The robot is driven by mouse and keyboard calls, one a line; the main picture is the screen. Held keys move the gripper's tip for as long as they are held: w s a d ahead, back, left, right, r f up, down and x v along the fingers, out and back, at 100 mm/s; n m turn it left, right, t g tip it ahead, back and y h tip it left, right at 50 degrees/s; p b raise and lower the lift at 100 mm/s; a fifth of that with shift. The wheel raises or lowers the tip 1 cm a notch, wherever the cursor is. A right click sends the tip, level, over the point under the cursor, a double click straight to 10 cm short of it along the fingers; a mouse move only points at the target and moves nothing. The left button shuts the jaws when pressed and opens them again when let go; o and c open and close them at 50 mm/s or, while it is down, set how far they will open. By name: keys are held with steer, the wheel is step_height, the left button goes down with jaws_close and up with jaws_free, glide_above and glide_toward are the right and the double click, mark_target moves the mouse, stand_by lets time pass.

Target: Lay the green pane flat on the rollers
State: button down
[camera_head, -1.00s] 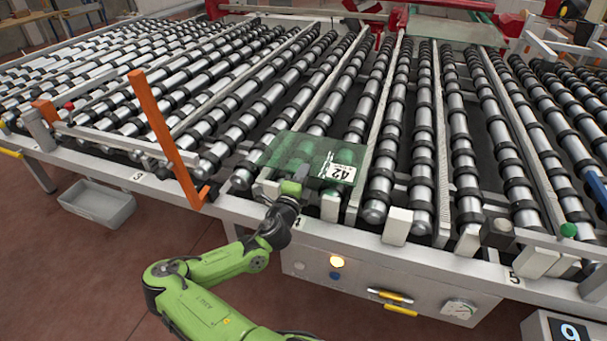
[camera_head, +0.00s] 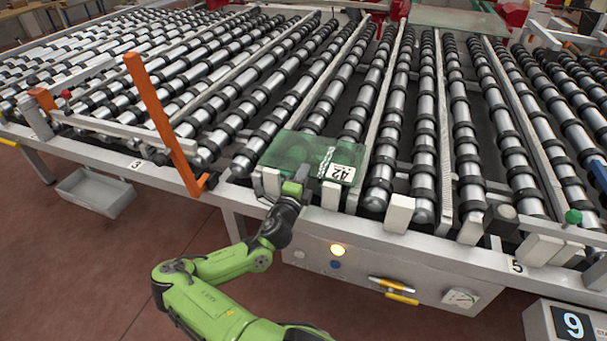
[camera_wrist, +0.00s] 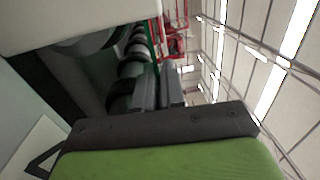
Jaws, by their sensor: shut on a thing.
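The green pane (camera_head: 300,150), see-through with a white label marked 42 at its near right, is over the front ends of the rollers (camera_head: 358,120). It looks nearly level. I cannot tell whether it touches the rollers or is just above them. My gripper (camera_head: 298,187) is shut on the pane's near edge, just above the front rail. In the wrist view, the gripper's green and dark body fills the bottom, and grey fingers (camera_wrist: 165,88) reach forward. Some rollers (camera_wrist: 130,68) show beyond.
White blocks (camera_head: 398,213) stand along the front rail (camera_head: 380,240). An orange post (camera_head: 163,125) rises left of the pane. Under the rail is a control box (camera_head: 370,275). Rollers left and right of the pane are bare.

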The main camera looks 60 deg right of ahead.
steer(key=shift+f, duration=0.5)
stand_by(0.6)
steer(key=c, duration=1.1)
jaws_free()
steer(key=shift+c, duration=0.2)
steer(key=shift+f, duration=0.3)
steer(key=shift+a, duration=0.15)
steer(key=s+a+p, duration=0.1)
steer(key=a+p, duration=0.1)
steer(key=a, duration=0.8)
steer(key=shift+s+a, duration=0.35)
stand_by(0.7)
